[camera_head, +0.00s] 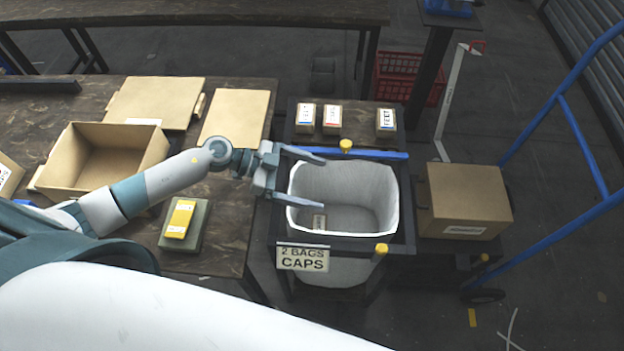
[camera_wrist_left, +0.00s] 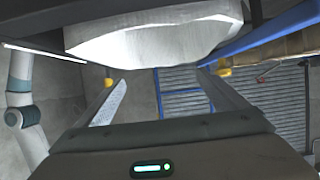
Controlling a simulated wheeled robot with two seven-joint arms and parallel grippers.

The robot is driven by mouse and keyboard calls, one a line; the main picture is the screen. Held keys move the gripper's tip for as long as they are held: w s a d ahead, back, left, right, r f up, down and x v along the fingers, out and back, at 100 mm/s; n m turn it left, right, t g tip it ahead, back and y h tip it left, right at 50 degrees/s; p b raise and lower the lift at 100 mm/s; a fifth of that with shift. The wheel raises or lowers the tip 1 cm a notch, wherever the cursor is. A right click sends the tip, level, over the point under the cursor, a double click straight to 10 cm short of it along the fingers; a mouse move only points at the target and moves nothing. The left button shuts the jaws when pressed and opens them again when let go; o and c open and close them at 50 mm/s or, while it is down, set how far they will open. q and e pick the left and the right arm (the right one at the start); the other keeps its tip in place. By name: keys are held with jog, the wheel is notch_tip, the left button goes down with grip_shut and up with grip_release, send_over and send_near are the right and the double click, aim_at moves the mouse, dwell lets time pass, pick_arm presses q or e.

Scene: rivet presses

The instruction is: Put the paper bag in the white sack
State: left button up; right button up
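The white sack (camera_head: 350,180) hangs open in a dark frame right of the table, with a sign (camera_head: 303,258) reading "2 BAGS CAPS". Three more paper bags stand on the ledge behind the sack: two at the left (camera_head: 306,118) (camera_head: 332,120) and one at the right (camera_head: 386,122). My left gripper (camera_head: 322,180) is open and empty over the sack's left rim. In the left wrist view, its spread fingers (camera_wrist_left: 161,82) have the sack (camera_wrist_left: 150,42) beyond them. My right gripper is not visible.
An open cardboard box (camera_head: 63,178) and a yellow item on a green-grey block (camera_head: 180,222) are on the table. A closed carton (camera_head: 465,200) sits right of the sack, beside a blue trolley frame (camera_head: 575,140).

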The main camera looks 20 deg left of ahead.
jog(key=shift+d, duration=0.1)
pick_arm(q)
jog(key=b+v, duration=0.4)
jog(key=v, duration=1.3)
jog(key=shift+a+b, duration=0.2)
jog(key=shift+b, duration=0.1)
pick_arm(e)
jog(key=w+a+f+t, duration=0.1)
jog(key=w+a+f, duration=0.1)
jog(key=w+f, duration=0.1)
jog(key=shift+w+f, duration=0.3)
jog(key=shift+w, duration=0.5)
pick_arm(q)
jog(key=shift+s, duration=0.15)
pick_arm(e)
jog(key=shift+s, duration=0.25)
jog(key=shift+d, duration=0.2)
